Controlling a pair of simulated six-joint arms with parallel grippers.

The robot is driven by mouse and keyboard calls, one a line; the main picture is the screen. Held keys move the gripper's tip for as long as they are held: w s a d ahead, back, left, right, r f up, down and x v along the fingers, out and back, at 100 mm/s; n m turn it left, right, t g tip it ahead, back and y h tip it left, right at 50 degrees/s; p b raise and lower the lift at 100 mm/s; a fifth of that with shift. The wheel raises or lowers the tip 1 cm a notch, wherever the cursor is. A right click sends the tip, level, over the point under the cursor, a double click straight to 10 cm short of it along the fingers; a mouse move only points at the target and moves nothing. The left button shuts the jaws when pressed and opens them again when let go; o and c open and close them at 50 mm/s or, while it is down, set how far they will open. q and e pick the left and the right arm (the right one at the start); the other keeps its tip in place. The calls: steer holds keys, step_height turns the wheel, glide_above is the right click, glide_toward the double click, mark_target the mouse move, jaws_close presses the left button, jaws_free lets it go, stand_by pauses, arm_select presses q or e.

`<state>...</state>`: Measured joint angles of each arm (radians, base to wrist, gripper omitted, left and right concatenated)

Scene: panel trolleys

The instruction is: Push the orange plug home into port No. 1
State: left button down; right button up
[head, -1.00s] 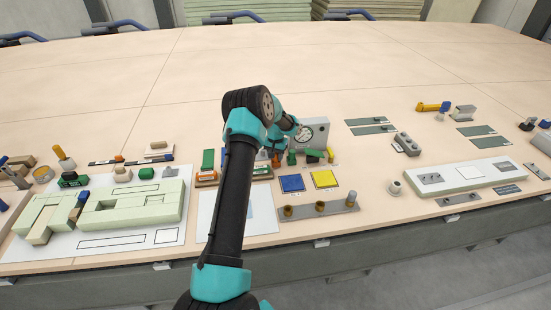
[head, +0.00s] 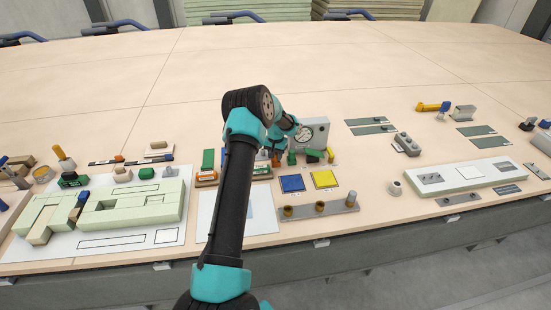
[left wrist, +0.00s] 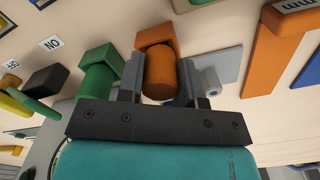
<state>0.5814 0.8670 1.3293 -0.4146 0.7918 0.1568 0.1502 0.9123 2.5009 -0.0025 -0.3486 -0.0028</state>
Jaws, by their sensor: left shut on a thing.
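The orange plug (left wrist: 160,78) shows in the left wrist view as an orange cylinder against an orange block (left wrist: 156,36). My left gripper (left wrist: 159,72) is shut around the cylinder, one finger on each side. I cannot tell how deep the cylinder sits in the block. In the head view my left gripper (head: 276,153) is low over the table, partly hidden by my arm, with a bit of orange (head: 276,162) below it. I cannot pick out the number on port No. 1. My right gripper is not in view.
A green block with a green cylinder (left wrist: 97,75) stands close beside the left gripper. A grey box with a dial (head: 316,130) stands just behind. Blue (head: 292,183) and yellow (head: 325,179) squares and a grey rail with knobs (head: 319,208) lie in front. The far table is clear.

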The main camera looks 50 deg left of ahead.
arm_select(q)
steer(key=shift+r, duration=1.55)
steer(key=shift+r, duration=0.1)
steer(key=shift+r, duration=1.4)
steer(key=shift+d, duration=0.1)
steer(key=s+d, duration=0.9)
steer(key=d, duration=0.1)
steer(key=shift+d, duration=0.2)
steer(key=shift+s, duration=0.1)
stand_by(0.5)
